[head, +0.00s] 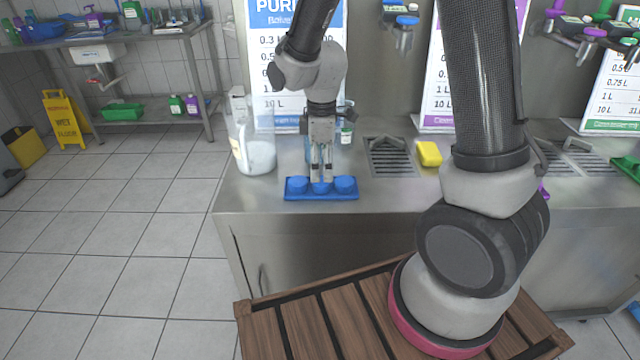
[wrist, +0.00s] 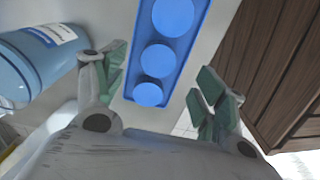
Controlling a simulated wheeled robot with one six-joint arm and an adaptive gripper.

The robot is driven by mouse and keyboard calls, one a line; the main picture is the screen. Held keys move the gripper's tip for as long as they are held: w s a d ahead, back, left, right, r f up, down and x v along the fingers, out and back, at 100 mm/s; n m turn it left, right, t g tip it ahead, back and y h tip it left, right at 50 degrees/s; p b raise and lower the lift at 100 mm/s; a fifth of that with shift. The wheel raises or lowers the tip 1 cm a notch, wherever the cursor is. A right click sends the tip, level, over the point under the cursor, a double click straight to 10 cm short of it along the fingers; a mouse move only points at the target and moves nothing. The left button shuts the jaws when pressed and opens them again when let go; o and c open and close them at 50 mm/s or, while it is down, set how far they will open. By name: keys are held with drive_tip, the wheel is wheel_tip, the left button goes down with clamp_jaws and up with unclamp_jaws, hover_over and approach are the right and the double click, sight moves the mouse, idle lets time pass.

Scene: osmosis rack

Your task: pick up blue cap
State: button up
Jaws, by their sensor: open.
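A blue tray (head: 321,196) with three round blue caps lies on the steel counter near its front edge. In the head view the caps sit in a row: left cap (head: 297,184), middle cap (head: 321,187) and right cap (head: 345,184). My gripper (head: 321,174) points down just above the middle cap. The wrist view shows the tray (wrist: 207,12) and caps (wrist: 158,61) between and beyond my spread green-padded fingers (wrist: 162,84). The gripper is open and holds nothing. Whether a fingertip touches a cap is unclear.
A clear jug (head: 252,143) with white contents stands left of the gripper. A bluish container (wrist: 35,60) is close to one finger in the wrist view. A yellow sponge (head: 428,153) and a drain grate (head: 390,158) lie to the right. Wooden slats (head: 300,325) are in front.

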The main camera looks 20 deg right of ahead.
sight(321, 181)
wheel_tip(321, 181, down, 5)
drive_tip(key=shift+w+r, duration=0.15)
drive_tip(key=shift+r, duration=0.05)
drive_tip(key=c, duration=0.8)
